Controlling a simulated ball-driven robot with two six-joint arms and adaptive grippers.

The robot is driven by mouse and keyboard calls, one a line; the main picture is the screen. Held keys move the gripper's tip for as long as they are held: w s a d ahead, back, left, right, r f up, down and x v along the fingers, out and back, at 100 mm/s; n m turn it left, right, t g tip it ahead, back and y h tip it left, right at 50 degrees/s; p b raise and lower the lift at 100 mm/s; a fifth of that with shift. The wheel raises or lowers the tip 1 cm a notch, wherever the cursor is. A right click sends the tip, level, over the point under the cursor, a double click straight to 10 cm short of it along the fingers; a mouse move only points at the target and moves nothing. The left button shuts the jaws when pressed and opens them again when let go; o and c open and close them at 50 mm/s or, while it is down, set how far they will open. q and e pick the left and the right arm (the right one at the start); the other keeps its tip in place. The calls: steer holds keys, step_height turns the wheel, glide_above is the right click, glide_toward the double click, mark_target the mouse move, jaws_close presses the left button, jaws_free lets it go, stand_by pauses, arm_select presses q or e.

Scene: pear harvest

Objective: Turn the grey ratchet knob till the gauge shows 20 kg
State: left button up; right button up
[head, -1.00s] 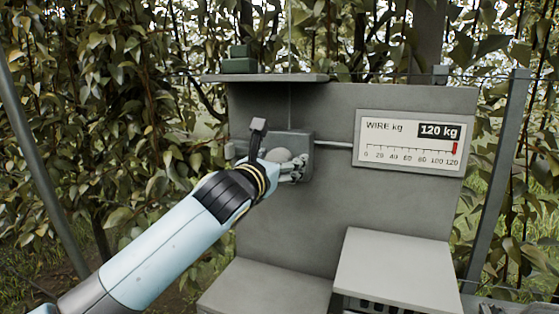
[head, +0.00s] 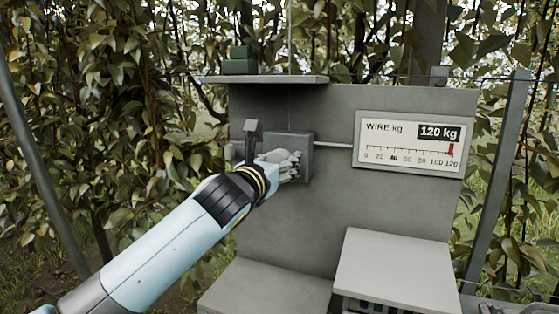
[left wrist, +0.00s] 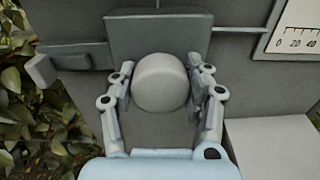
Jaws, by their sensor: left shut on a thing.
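The grey ratchet knob (left wrist: 161,82) is a round knob on the front of a grey box (head: 306,160) fixed to the grey panel. In the left wrist view my left gripper (left wrist: 162,88) has a finger on each side of the knob and is shut on it. In the head view my left gripper (head: 280,163) covers most of the knob. The gauge (head: 409,143) is a white plate marked WIRE kg; its readout says 120 kg. Its red pointer (head: 451,150) stands near the right end of the scale. My right gripper is out of view.
A dark lever (head: 251,138) sticks up beside the box; its blocky end shows in the left wrist view (left wrist: 41,70). A thin rod (head: 333,145) joins box and gauge. A shelf (head: 270,79) is above, a pale slanted surface (head: 395,270) below right. Foliage surrounds the panel.

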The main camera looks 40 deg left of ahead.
arm_select(q)
steer(key=n+p, duration=0.1)
steer(key=n, duration=0.1)
steer(key=shift+n, duration=0.3)
steer(key=n, duration=0.3)
steer(key=shift+n, duration=0.3)
steer(key=n, duration=0.3)
steer(key=shift+n, duration=0.3)
steer(key=n+b, duration=0.1)
steer(key=n, duration=0.3)
steer(key=shift+f+n, duration=0.1)
steer(key=shift+n, duration=0.3)
steer(key=n+b, duration=0.1)
steer(key=n, duration=0.2)
steer(key=shift+n+y, duration=0.3)
steer(key=n+b, duration=0.2)
steer(key=n, duration=0.3)
steer(key=shift+n, duration=0.3)
steer(key=n+b, duration=0.1)
steer(key=n, duration=0.3)
steer(key=shift+f+n, duration=0.1)
steer(key=shift+n, duration=0.2)
steer(key=shift+n+b, duration=0.75)
steer(key=shift+n, duration=1.15)
